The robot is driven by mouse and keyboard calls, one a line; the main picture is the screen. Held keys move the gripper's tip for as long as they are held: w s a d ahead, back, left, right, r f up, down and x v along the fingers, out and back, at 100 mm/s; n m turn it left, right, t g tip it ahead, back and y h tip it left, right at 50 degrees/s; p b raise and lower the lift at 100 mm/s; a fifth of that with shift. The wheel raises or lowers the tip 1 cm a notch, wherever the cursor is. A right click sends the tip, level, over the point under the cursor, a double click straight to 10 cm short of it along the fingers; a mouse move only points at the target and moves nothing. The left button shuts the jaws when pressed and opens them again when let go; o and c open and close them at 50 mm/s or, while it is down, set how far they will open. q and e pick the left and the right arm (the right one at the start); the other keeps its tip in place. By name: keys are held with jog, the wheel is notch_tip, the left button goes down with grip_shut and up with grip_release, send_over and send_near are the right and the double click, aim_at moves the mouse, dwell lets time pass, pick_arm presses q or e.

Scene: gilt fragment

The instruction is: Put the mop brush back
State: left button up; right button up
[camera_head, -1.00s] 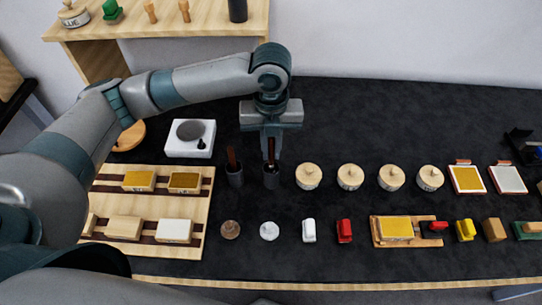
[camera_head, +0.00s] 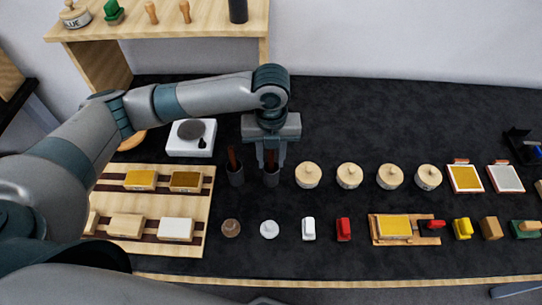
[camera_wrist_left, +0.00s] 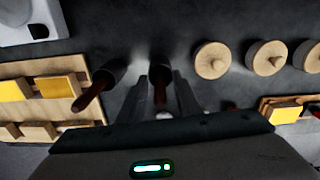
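Two dark cups stand side by side on the black table, each with a brown-handled brush upright in it. The left cup (camera_head: 236,176) holds one brush (camera_head: 232,157); the right cup (camera_head: 271,178) holds the other. My left gripper (camera_head: 271,160) points down over the right cup. In the left wrist view its fingers (camera_wrist_left: 160,100) are open on either side of the right brush's handle (camera_wrist_left: 160,92), with gaps visible. The left brush (camera_wrist_left: 92,92) leans beside them. Bristles are hidden inside the cups. My right gripper is out of view.
Several round wooden lidded pots (camera_head: 308,176) stand close to the right. A white block with a grey dish (camera_head: 190,138) is behind left. A wooden rack with blocks (camera_head: 150,204) lies left.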

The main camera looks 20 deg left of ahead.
pick_arm(q)
notch_tip(320, 180, up, 11)
jog(key=b, duration=0.3)
jog(key=shift+r, duration=0.65)
dwell(0.6)
dwell(1.0)
